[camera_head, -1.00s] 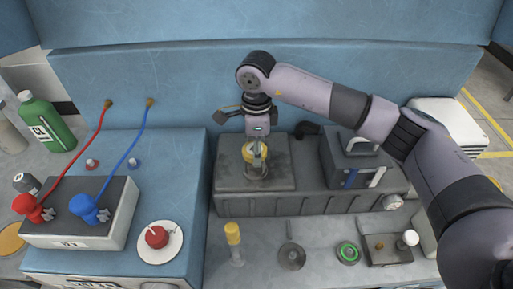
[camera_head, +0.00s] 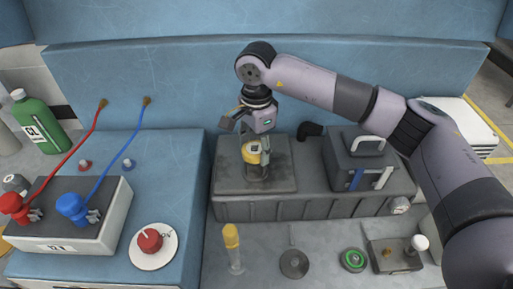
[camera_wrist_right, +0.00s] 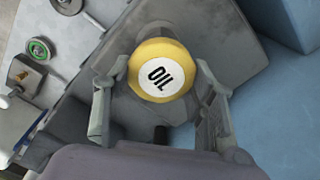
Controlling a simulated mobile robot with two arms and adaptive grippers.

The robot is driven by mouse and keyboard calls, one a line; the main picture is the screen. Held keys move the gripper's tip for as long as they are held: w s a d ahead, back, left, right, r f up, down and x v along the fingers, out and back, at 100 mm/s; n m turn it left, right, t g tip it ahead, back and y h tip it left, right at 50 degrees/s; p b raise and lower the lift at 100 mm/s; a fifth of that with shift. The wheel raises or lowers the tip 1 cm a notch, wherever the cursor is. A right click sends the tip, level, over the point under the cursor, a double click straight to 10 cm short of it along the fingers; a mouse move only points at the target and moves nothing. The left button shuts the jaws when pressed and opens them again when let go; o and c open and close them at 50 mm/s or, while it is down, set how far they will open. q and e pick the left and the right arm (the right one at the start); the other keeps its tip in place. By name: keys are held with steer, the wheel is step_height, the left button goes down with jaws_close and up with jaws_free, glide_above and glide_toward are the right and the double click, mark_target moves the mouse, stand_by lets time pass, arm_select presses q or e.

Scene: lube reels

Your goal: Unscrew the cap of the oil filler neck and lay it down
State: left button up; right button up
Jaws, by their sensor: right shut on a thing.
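The yellow oil cap (camera_head: 251,153) with a white "OIL" label sits on the grey filler neck (camera_head: 257,174) on top of the engine block (camera_head: 225,180). My right gripper (camera_head: 257,148) comes down from above and is shut on the cap. In the right wrist view the cap (camera_wrist_right: 163,71) lies between the two fingers (camera_wrist_right: 160,98), one on each side. Whether the thread has turned cannot be seen. My left gripper is not in view.
A yellow-topped tube (camera_head: 232,247), a grey disc (camera_head: 294,263) and a green ring (camera_head: 353,260) stand on the front ledge. A handled grey box (camera_head: 365,160) is to the right. A battery (camera_head: 75,215) and red switch (camera_head: 150,240) are left. Ledge gaps are free.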

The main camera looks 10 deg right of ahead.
steer(key=shift+f+n+b, duration=0.5)
steer(key=shift+n+b, duration=0.2)
steer(key=shift+n, duration=0.9)
steer(key=shift+s+r+n, duration=0.1)
steer(key=shift+r+n, duration=0.05)
steer(key=shift+n, duration=0.35)
steer(key=shift+f+n+b, duration=0.2)
steer(key=shift+n+b, duration=0.5)
steer(key=shift+b, duration=0.15)
steer(key=n+b, duration=0.1)
steer(key=n, duration=0.1)
steer(key=shift+a+n, duration=0.1)
steer(key=shift+n, duration=0.2)
steer(key=shift+r+n, duration=0.15)
steer(key=shift+n, duration=0.35)
